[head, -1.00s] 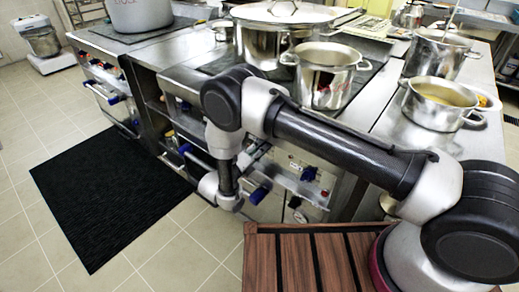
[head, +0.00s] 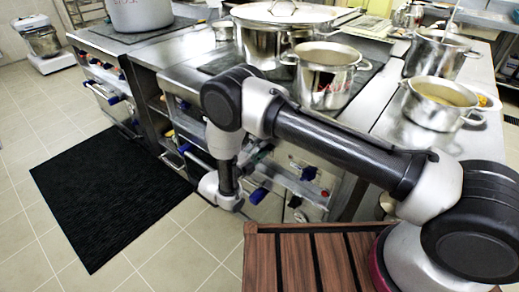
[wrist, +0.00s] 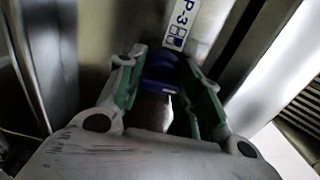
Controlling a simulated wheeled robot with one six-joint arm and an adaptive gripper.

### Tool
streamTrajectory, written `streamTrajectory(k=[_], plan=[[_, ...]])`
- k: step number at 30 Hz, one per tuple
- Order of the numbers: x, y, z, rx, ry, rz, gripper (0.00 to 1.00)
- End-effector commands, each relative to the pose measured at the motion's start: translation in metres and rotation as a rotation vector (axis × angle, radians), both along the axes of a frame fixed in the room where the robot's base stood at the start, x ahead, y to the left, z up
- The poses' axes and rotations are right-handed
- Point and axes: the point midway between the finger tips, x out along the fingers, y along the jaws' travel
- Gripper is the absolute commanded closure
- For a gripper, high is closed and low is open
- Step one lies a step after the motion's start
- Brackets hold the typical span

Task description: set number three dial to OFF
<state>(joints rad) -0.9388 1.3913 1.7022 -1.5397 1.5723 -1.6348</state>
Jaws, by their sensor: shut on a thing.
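In the wrist view, a blue dial (wrist: 158,80) sits between the two fingers of my gripper (wrist: 160,72). My gripper is shut on this dial, and its green-edged fingers stand on either side of it. A white label (wrist: 180,22) reading "P-3" with a small square diagram is just beyond the dial. The dial's pointer mark cannot be made out. In the head view my wrist is low in front of the stove's front panel, and the fingers are hidden behind the arm.
Other blue dials (head: 258,195) show on the stove front in the head view. An open pot (head: 324,90) and a lidded stockpot (head: 262,48) stand on the stove top above. A black mat (head: 105,205) lies on the tiled floor at the left.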

Motion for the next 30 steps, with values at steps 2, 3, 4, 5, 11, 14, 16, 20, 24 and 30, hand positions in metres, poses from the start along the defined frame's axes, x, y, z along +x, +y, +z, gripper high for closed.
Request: streamTrajectory(k=[2, 3, 4, 5, 11, 14, 16, 20, 24, 30], plan=[[0.0, 0.001, -0.001, 0.0, 0.003, 0.003, 0.89], [0.0, 0.001, -0.001, 0.0, 0.003, 0.003, 0.89], [0.0, 0.001, -0.001, 0.0, 0.002, 0.003, 0.89], [0.0, 0.001, -0.001, 0.0, 0.002, 0.003, 0.89], [0.0, 0.001, -0.001, 0.0, 0.002, 0.003, 0.47], [0.0, 0.001, -0.001, 0.001, 0.001, 0.002, 0.45], [0.0, 0.0, 0.0, 0.001, 0.001, 0.002, 0.45], [0.0, 0.001, 0.0, 0.001, -0.001, 0.001, 0.45], [-0.007, 0.007, 0.0, 0.001, -0.001, 0.003, 0.45], [-0.039, 0.032, 0.0, 0.0, 0.0, 0.007, 0.45]])
